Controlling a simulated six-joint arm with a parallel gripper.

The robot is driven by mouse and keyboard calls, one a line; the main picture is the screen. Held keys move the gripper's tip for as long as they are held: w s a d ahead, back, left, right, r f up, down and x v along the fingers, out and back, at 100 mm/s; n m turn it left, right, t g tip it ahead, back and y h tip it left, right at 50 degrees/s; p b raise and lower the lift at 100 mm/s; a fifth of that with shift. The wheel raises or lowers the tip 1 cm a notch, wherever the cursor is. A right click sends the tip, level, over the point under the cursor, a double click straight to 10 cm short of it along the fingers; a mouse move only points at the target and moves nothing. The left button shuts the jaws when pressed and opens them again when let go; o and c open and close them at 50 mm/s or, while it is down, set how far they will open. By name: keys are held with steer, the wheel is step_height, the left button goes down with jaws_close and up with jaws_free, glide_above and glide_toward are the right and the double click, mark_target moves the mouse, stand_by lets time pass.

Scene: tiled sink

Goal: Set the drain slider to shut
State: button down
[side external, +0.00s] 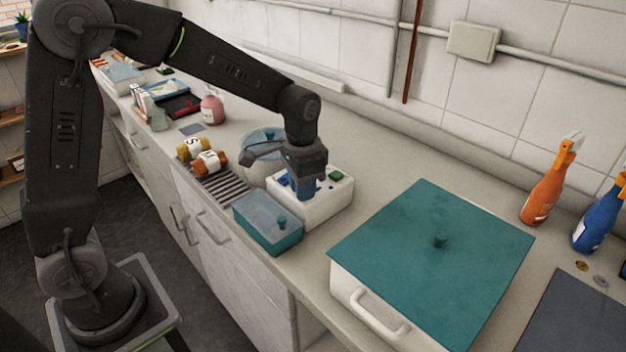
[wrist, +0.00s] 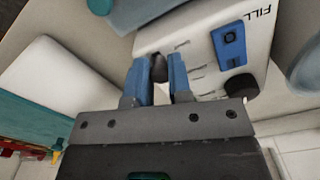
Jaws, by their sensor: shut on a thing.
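A white control box (side external: 318,212) stands on the counter beside the sink. Its top face also fills the upper right of the wrist view (wrist: 200,35). My gripper (side external: 304,195) points down over the box. In the wrist view its two blue fingers (wrist: 159,72) are closed on a small dark knob (wrist: 159,66), seemingly the drain slider's, beside several short marks on the panel. The slider's track is mostly hidden, so I cannot tell its setting. A blue rocker switch (wrist: 229,46) sits by the word FILL, with a black round knob (wrist: 242,88) near it.
A large teal lid (side external: 430,262) with a central knob covers a white bin to the right. Orange (side external: 543,195) and blue (side external: 597,222) spray bottles stand at the right; jars (side external: 210,163) lie on a rack.

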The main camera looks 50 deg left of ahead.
steer(key=shift+s, duration=0.2)
steer(key=c, duration=1)
jaws_free()
steer(key=shift+c, duration=0.2)
step_height(320, 180, up, 14)
